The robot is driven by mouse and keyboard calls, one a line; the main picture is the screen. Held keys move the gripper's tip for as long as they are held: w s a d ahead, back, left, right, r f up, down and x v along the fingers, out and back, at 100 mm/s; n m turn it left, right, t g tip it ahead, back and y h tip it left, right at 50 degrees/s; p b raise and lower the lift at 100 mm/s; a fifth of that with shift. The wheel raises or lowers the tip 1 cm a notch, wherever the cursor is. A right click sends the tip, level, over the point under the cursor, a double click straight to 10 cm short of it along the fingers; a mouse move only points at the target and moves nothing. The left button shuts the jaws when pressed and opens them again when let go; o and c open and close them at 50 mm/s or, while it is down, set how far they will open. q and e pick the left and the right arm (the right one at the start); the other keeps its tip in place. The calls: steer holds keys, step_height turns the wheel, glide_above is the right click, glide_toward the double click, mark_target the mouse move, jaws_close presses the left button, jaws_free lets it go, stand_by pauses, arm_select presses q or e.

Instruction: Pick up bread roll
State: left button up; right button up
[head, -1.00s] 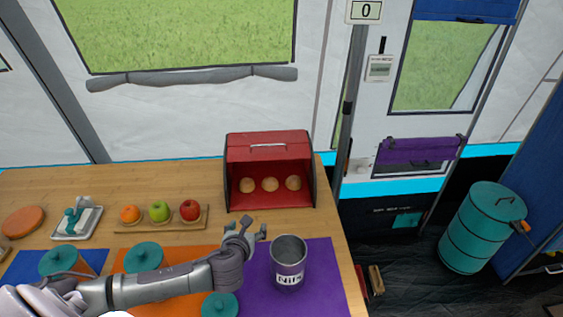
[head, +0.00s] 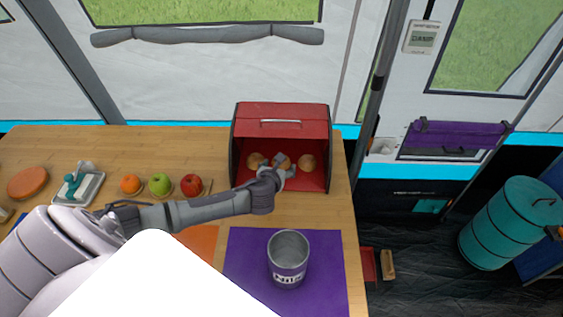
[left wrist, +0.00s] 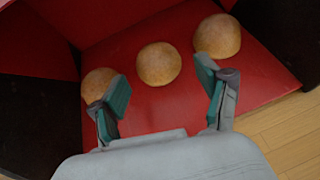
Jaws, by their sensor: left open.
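Three round tan bread rolls sit in a row inside a red bread box (head: 282,113) with an open front. In the head view they are the left roll (head: 256,160), the middle roll (head: 283,162), partly hidden by my gripper, and the right roll (head: 307,163). My left gripper (head: 276,164) reaches into the box opening. In the left wrist view its fingers (left wrist: 166,92) are open and empty. The middle roll (left wrist: 159,64) lies just beyond and between them. The left roll (left wrist: 98,84) is partly behind the left finger. The right roll (left wrist: 217,36) is beyond the right finger.
A metal canister (head: 288,262) stands on a purple mat (head: 245,270) in front of the box. The box's dark side walls flank the gripper.

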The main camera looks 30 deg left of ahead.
arm_select(q)
steer(key=shift+w+a+f, duration=0.2)
steer(key=shift+w+a, duration=0.05)
steer(key=shift+w, duration=0.3)
steer(key=x, duration=0.4)
steer(key=shift+w+a+r, duration=0.1)
steer(key=shift+a, duration=0.05)
steer(key=shift+c, duration=0.2)
steer(key=c, duration=0.6)
